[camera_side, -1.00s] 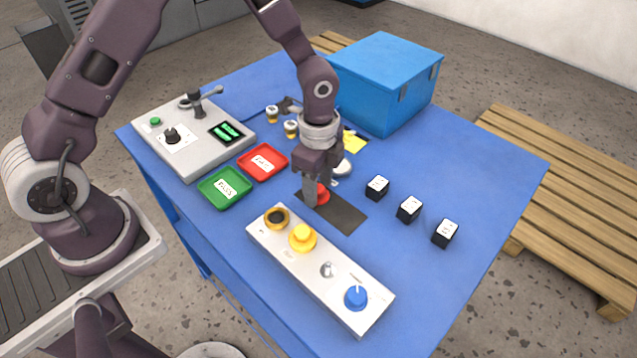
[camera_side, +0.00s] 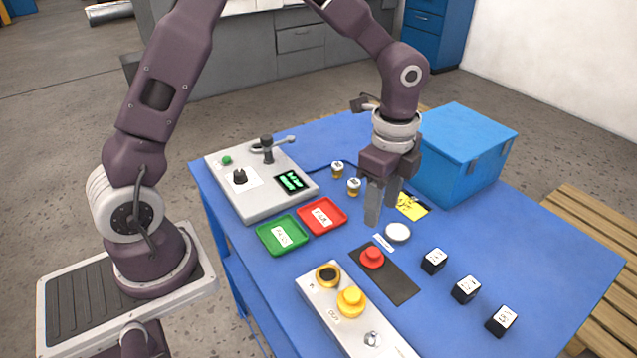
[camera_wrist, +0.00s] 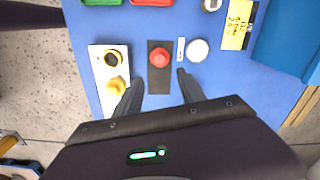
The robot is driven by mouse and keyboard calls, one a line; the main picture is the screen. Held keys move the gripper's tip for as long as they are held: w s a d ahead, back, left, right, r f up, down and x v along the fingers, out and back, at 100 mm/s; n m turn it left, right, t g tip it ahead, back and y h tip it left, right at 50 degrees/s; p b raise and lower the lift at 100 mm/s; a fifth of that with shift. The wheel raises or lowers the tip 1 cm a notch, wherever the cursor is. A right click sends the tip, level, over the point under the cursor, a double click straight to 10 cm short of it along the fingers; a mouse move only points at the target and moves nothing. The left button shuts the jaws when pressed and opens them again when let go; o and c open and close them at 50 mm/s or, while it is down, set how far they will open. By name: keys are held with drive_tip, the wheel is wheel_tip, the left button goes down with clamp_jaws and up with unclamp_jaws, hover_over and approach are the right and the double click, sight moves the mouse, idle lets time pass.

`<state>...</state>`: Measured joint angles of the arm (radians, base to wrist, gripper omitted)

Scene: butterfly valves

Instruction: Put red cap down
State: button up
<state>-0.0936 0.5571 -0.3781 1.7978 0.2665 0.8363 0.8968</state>
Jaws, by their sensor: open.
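The red cap (camera_side: 372,257) rests on the dark rectangular mat (camera_side: 400,288) on the blue table. In the wrist view the red cap (camera_wrist: 159,57) sits near the far end of the mat (camera_wrist: 158,84). My gripper (camera_side: 382,207) is open and empty, raised above the table behind the cap in the side view. In the wrist view its two fingers (camera_wrist: 157,90) are spread apart, with nothing between them, and the cap lies beyond the fingertips.
A white round disc (camera_side: 398,232) and a small label lie beside the mat. Green (camera_side: 282,236) and red (camera_side: 322,217) trays sit to the left. Several black cubes (camera_side: 466,290) are at right; a blue box (camera_side: 462,158) stands behind.

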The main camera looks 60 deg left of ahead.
drive_tip(key=s+a+r+n+t, duration=0.2)
drive_tip(key=s+a+r+n, duration=0.15)
drive_tip(key=s+r, duration=0.4)
drive_tip(key=s+a+r+n+t, duration=0.1)
drive_tip(key=s+r+n, duration=0.2)
drive_tip(key=s+n, duration=0.2)
drive_tip(key=s+a+r+n+t, duration=0.1)
drive_tip(key=s+r+n, duration=0.3)
drive_tip(key=s, duration=0.5)
drive_tip(key=shift+s+a+n+t, duration=0.25)
drive_tip(key=shift+n+t, duration=0.55)
drive_tip(key=shift+n, duration=0.45)
